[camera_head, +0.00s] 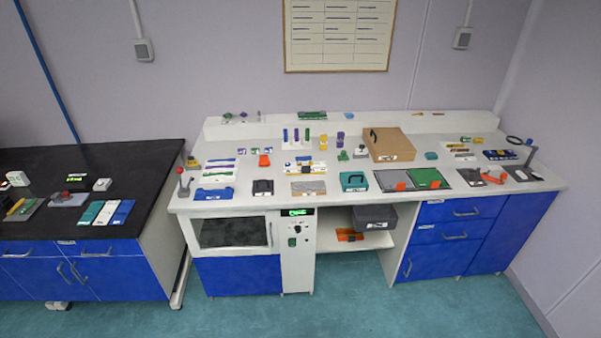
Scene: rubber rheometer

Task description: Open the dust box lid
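A tan box (393,145) with a dark handle on its left side and a small white label at its front stands towards the back of the white bench. Its top looks closed. I cannot read either label, so I cannot tell which one is the dust box. Neither of my grippers shows in this view.
The white bench (330,205) is crowded with small tools and coloured parts. A teal case (354,181) and a green mat (428,178) lie near its front edge. Blue drawers (440,232) are right of the shelf. A black-topped bench (130,160) stands left. The floor in front is clear.

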